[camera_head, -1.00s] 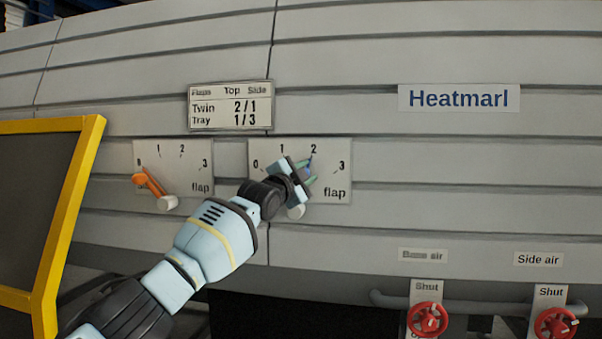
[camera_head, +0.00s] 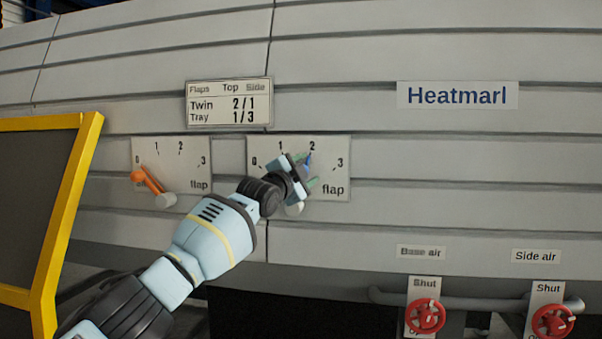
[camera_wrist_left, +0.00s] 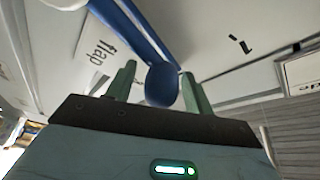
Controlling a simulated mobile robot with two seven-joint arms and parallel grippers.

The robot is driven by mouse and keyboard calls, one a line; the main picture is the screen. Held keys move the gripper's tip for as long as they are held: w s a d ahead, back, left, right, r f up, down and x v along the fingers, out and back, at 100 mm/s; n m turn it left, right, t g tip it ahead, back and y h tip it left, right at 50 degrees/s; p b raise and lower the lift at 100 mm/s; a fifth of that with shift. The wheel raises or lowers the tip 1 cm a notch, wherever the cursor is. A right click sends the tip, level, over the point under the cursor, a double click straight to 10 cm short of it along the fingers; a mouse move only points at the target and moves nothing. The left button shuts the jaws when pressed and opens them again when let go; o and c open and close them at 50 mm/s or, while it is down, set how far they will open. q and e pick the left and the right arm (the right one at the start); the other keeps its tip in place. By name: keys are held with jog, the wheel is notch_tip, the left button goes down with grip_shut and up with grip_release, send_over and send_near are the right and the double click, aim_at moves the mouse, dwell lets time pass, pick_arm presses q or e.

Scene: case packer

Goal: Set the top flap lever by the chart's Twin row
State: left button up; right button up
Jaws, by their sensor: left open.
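The chart (camera_head: 228,104) reads Flaps, Top, Side, with Twin 2/1 and Tray 1/3. Below it are two dial plates marked 0 to 3 and "flap"; any word before "flap" is not readable. On the right plate (camera_head: 335,172), the blue lever (camera_head: 308,160) points at about 2, its lower part mostly behind my gripper. The orange lever (camera_head: 148,181) on the left plate (camera_head: 190,165) points at 0. My left gripper (camera_head: 306,171) is open, its green fingers on either side of the blue lever. The left wrist view shows the lever's round blue end (camera_wrist_left: 162,84) between the fingertips.
A yellow-framed panel (camera_head: 92,165) stands at the left. Red valve wheels (camera_head: 425,316) for Base air and Side air sit low at the right. A Heatmarl sign (camera_head: 458,95) is on the slatted wall. The wall right of the dials is clear.

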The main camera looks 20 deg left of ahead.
pick_arm(q)
jog(key=shift+p+v, duration=0.45)
jog(key=shift+v, duration=0.75)
jog(key=v, duration=0.5)
jog(key=shift+s, duration=0.2)
pick_arm(e)
jog(key=shift+w+r, duration=0.2)
jog(key=shift+r, duration=0.4)
jog(key=shift+w+d, duration=0.1)
jog(key=shift+w, duration=0.05)
pick_arm(q)
jog(key=shift+f, duration=0.1)
